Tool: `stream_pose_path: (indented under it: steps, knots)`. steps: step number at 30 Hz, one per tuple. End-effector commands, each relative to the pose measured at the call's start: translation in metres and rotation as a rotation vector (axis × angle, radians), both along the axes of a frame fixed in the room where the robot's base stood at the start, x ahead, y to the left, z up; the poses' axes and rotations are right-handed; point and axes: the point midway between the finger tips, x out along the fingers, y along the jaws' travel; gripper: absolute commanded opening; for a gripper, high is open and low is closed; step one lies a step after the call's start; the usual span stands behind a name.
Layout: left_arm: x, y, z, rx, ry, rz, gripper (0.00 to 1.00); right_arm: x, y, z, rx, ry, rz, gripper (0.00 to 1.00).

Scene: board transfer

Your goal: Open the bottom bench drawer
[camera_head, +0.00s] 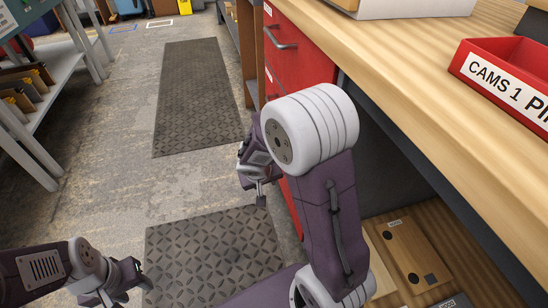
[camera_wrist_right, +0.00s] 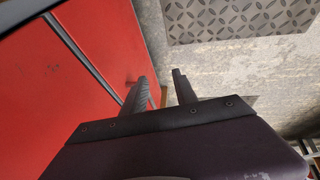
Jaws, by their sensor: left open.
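The red bench drawer unit (camera_head: 300,55) stands under the wooden bench, and its upper drawer has a metal handle (camera_head: 281,40). Its lower red front (camera_head: 294,208) is mostly hidden behind my right arm, and I cannot see a handle there. My right gripper (camera_head: 259,192) is low beside the unit's front. In the right wrist view its fingers (camera_wrist_right: 160,78) are apart and empty, with red drawer fronts (camera_wrist_right: 95,45) to their left. The drawers look closed. My left gripper (camera_head: 128,289) is open and empty over the floor at bottom left, away from the drawers.
The wooden bench top (camera_head: 420,60) carries a red labelled bin (camera_head: 490,60). A lower shelf with a wooden board (camera_head: 412,255) is at bottom right. Dark floor mats (camera_head: 200,95) lie along the aisle. A grey rack (camera_head: 50,105) stands at left.

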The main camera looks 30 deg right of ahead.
Motion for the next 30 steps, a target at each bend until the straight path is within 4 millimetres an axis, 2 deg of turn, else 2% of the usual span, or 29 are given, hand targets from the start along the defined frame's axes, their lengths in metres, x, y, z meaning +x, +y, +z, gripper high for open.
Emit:
stream_pose_path:
  steps: [5, 16, 18, 21, 25, 30]
  knots:
    - [0.000, 0.000, 0.009, 0.000, 0.000, 0.000, 0.44, 0.018, -0.015, 0.003, 0.001, 0.000, -0.005, 0.34]
    - [0.000, 0.000, 0.036, 0.000, 0.000, 0.000, 0.44, 0.095, -0.077, 0.003, 0.001, -0.002, -0.007, 0.34]
    - [0.000, 0.000, 0.018, 0.000, 0.000, 0.000, 0.44, 0.099, -0.080, -0.022, 0.001, 0.001, -0.002, 0.34]
    - [0.000, 0.000, 0.010, 0.000, 0.001, 0.000, 0.44, 0.104, -0.084, -0.036, 0.001, 0.001, -0.001, 0.34]
    - [0.000, 0.000, 0.006, 0.000, 0.001, 0.000, 0.44, 0.109, -0.088, -0.044, 0.000, 0.000, -0.001, 0.34]
    - [0.000, 0.000, 0.007, 0.000, 0.000, 0.000, 0.44, 0.110, -0.088, -0.045, 0.000, 0.000, -0.001, 0.34]
